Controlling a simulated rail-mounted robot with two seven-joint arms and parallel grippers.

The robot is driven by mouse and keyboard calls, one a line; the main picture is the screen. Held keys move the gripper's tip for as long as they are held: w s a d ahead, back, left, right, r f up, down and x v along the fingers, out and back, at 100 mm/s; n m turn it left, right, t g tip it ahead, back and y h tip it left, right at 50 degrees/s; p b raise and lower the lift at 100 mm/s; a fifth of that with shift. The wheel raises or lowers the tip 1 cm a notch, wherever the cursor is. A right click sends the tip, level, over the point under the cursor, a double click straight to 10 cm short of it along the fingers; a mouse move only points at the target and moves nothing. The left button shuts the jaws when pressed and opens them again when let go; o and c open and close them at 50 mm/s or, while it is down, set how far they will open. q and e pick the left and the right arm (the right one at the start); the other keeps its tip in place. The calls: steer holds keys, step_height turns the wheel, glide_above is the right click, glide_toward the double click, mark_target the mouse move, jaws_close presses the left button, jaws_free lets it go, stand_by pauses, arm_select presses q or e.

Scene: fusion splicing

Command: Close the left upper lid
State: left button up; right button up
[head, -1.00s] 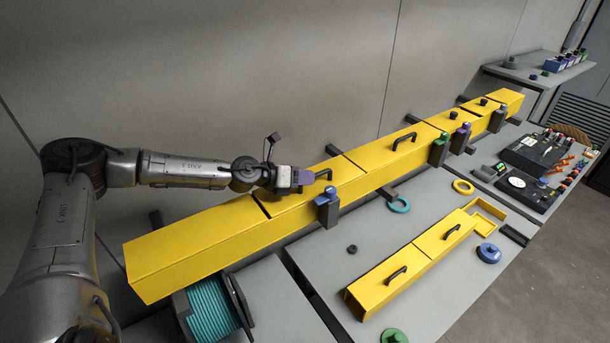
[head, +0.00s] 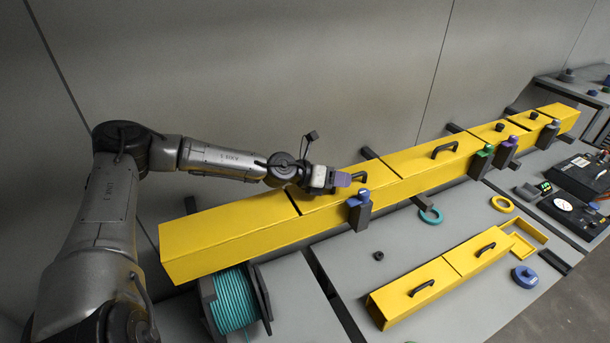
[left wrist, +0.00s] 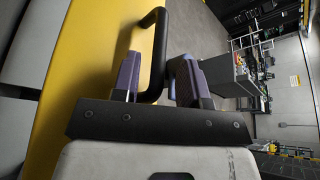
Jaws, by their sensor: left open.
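The left upper lid (head: 326,204) is a yellow cover on the long raised yellow duct and lies in line with its neighbours. Its black handle (head: 359,175) also shows in the left wrist view (left wrist: 157,40). My left gripper (head: 343,180) is at this handle, low over the lid. In the left wrist view its two purple-grey fingers (left wrist: 157,78) are apart, one on each side of the handle bar, with gaps visible. The fingers partly hide the handle in the head view. My right gripper is not in view.
Another handled upper lid (head: 430,158) lies farther right. A blue-topped clamp (head: 359,212) stands against the duct front. A teal cable spool (head: 236,303) is below the left end. A lower yellow duct (head: 400,301) and rings lie on the grey table (head: 350,265).

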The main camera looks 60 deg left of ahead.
arm_select(q)
steer(key=shift+s+a+r+b, duration=0.15)
steer(key=shift+s+b, duration=0.15)
steer(key=shift+b, duration=0.15)
steer(key=shift+s+a+r+b, duration=0.15)
steer(key=shift+s+a+b, duration=0.05)
steer(key=shift+s+b, duration=0.5)
steer(key=b+v, duration=0.2)
steer(key=b, duration=0.1)
steer(key=shift+s, duration=0.3)
steer(key=b+v, duration=0.4)
steer(key=v, duration=0.3)
steer(key=shift+s+a+r, duration=0.1)
steer(key=shift+s+r, duration=0.1)
steer(key=shift+s, duration=0.05)
steer(key=shift+s+a+r+b, duration=0.1)
steer(key=shift+s+r+b, duration=0.1)
steer(key=shift+s+b, duration=0.25)
